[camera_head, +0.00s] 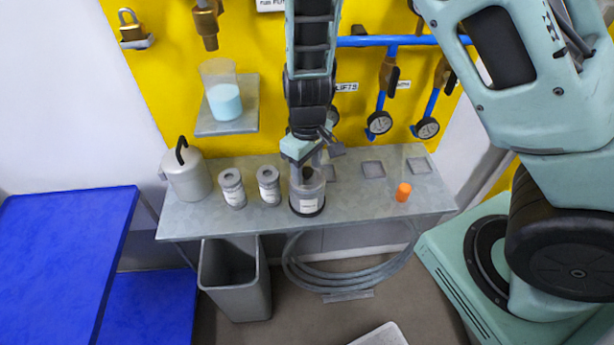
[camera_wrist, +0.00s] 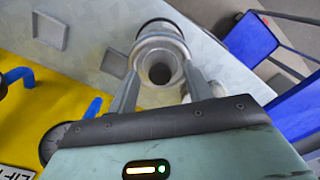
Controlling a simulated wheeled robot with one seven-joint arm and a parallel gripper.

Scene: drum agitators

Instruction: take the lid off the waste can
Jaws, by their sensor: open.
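In the wrist view, my open gripper (camera_wrist: 160,82) has one finger on each side of the can's round top (camera_wrist: 160,48), which has a dark round centre. I cannot tell whether the fingers touch it. A grey can with a black handle (camera_head: 186,172) stands at the bench's left end.
Two labelled jars (camera_head: 232,188) (camera_head: 269,186) stand just left of the middle can. An orange cap (camera_head: 403,192) is on the right of the bench (camera_head: 345,210). A beaker (camera_head: 222,95) is on a shelf above. An open grey bin (camera_head: 240,297) is on the floor.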

